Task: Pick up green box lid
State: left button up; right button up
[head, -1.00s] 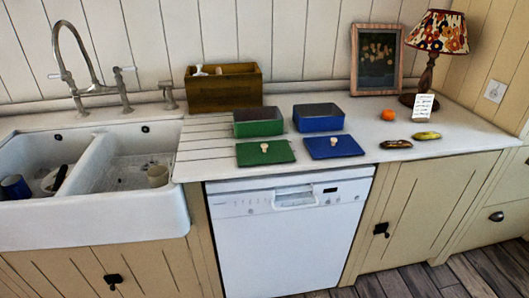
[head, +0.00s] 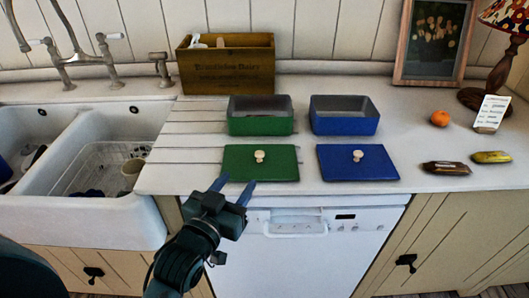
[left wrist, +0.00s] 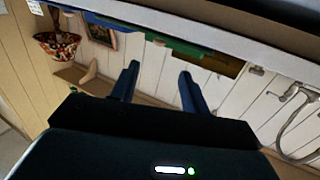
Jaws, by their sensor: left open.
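The green box lid (head: 280,164) lies flat on the counter near its front edge, with a pale round knob on top. The open green box (head: 261,124) stands just behind it. My left gripper (head: 234,188) is open and empty in front of the lid's lower left corner, by the counter's front edge. In the head view its fingertips are close to the lid; I cannot tell if they touch. In the left wrist view my left gripper (left wrist: 158,80) shows two spread fingers with nothing between them. My right gripper is not in view.
A blue lid (head: 357,162) and an open blue box (head: 343,124) are to the right. A wooden crate (head: 226,75) stands behind. The sink (head: 95,185) is at left. A dark brown fruit (head: 446,168), a yellow-green one (head: 491,157) and an orange (head: 440,118) lie at right.

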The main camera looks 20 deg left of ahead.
aim_at(258, 155)
pick_arm(q)
jog(key=w, duration=0.6)
jog(key=shift+w+d+f, duration=0.1)
jog(key=shift+w+d, duration=0.2)
jog(key=shift+d, duration=0.05)
jog(key=shift+w+d+p, duration=0.1)
jog(key=shift+w+p, duration=0.2)
jog(key=shift+w, duration=0.2)
jog(key=w, duration=0.5)
jog(key=shift+d+f, duration=0.35)
jog(key=shift+d, duration=0.05)
jog(key=shift+s, duration=0.1)
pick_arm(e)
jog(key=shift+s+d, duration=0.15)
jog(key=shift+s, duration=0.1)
pick_arm(q)
jog(key=shift+c, duration=0.4)
grip_shut()
